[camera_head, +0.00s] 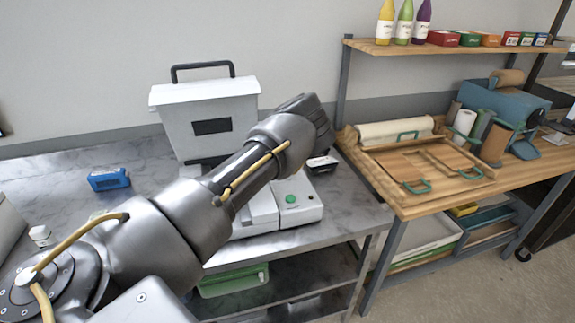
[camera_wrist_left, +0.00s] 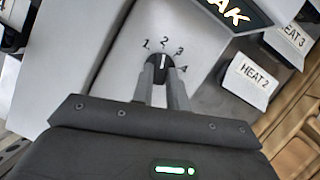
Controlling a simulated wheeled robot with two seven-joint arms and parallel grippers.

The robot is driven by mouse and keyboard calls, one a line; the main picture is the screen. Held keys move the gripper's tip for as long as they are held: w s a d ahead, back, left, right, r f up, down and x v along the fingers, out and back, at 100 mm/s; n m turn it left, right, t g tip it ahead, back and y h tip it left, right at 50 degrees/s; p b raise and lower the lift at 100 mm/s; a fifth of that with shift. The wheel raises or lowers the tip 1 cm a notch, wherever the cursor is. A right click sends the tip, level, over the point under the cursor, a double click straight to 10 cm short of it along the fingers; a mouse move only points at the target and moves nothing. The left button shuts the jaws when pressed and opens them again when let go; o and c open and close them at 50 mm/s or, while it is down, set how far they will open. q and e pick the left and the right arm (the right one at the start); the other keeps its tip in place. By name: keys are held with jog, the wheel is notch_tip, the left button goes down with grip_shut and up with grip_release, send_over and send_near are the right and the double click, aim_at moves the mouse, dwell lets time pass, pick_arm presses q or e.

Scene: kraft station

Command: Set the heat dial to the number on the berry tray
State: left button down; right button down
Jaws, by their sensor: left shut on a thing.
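The heat dial (camera_wrist_left: 162,62) is a black knob on a light grey panel in the left wrist view, with the numbers 1 to 4 around it. Its white pointer line points up toward the 2. My left gripper (camera_wrist_left: 162,78) is shut on the dial, one finger on each side. In the head view my left arm crosses in front of the grey machine (camera_head: 262,215), and its fingertips and the dial are hidden. White tags reading HEAT 2 (camera_wrist_left: 250,82) and HEAT 3 (camera_wrist_left: 291,38) show at the right. I cannot tell which belongs to the berry tray.
A white lidded bin (camera_head: 205,110) stands behind my arm. A green button (camera_head: 291,198) is on the machine. A blue device (camera_head: 109,180) lies on the metal table (camera_head: 345,215) at left. A wooden bench (camera_head: 400,205) with wrapping goods stands to the right.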

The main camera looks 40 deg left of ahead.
pick_arm(q)
jog(key=shift+m, duration=0.3)
jog(key=m+b, duration=0.1)
jog(key=m+t+b, duration=0.1)
jog(key=m, duration=0.1)
jog(key=m+h+b, duration=0.1)
jog(key=shift+s+a+f+m+t, duration=0.1)
jog(key=shift+s+a+m+t, duration=0.1)
jog(key=shift+s+m+t, duration=0.15)
jog(key=m+b, duration=0.1)
jog(key=m, duration=0.1)
jog(key=m+t+h+b, duration=0.1)
jog(key=m, duration=0.1)
jog(key=shift+a+m, duration=0.2)
jog(key=shift+m, duration=0.05)
jog(key=m, duration=0.1)
jog(key=m+h, duration=0.1)
jog(key=shift+s+a+m+t+b, duration=0.1)
jog(key=shift+a+m+t+b, duration=0.05)
jog(key=shift+m+t+b, duration=0.15)
jog(key=shift+a+m+h, duration=0.15)
jog(key=shift+m+h, duration=0.75)
jog(key=shift+m, duration=0.8)
jog(key=c, duration=1.4)
grip_release()
jog(key=shift+b, duration=0.3)
